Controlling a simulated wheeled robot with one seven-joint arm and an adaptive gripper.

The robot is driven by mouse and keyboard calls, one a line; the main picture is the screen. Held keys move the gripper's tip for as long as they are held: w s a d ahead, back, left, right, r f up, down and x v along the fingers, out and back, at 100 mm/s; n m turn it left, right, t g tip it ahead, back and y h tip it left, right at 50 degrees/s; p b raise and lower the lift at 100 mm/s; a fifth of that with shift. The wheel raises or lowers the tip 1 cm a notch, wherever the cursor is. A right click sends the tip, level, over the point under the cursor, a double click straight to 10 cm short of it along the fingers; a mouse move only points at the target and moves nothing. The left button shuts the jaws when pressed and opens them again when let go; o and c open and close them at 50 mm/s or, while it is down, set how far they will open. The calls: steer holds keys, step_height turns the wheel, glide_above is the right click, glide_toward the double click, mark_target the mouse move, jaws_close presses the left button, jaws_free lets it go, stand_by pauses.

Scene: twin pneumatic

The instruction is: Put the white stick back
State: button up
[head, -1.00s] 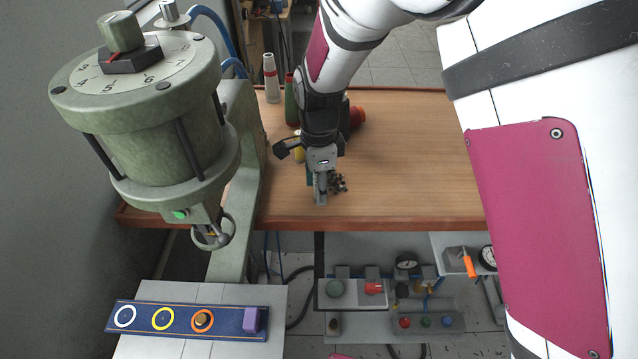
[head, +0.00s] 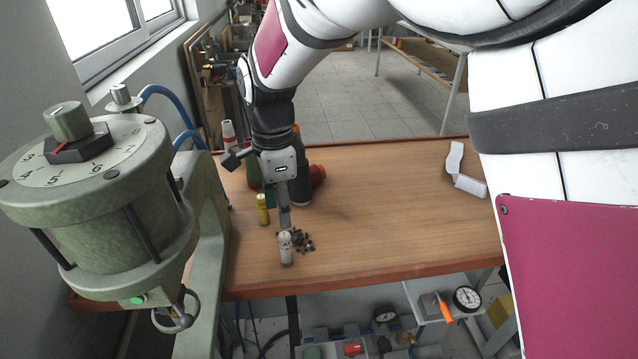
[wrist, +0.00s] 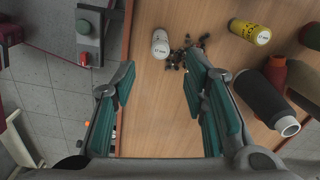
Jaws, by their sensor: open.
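The white stick (head: 286,252) is a short white cylinder with a small label. In the head view it stands near the front edge of the wooden table, just in front of my gripper's fingers. The white stick (wrist: 160,45) lies beyond the fingertips, roughly in line with the gap. I cannot tell the exact height between them.
A pile of dark bits (head: 302,240) lies right beside the stick. A yellow stick (head: 262,209), a black spool (head: 302,182) and a red spool (head: 317,175) stand behind. A green press (head: 110,205) is at left. The table's right half is mostly clear.

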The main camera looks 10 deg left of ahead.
steer(key=s+d+r+n+t+y, duration=0.1)
steer(key=s+d+r+n, duration=0.15)
steer(key=d+r, duration=0.5)
steer(key=s+d+r+n+t, duration=0.1)
steer(key=s+d+r+n, duration=0.2)
steer(key=d, duration=0.8)
steer(key=s+d+r+n+t+h, duration=0.1)
steer(key=s+d+r+n+t, duration=0.1)
steer(key=s+d+n, duration=0.5)
steer(key=shift+s+d+t, duration=0.5)
steer(key=shift+s+d, duration=2.8)
steer(key=shift+s, duration=0.15)
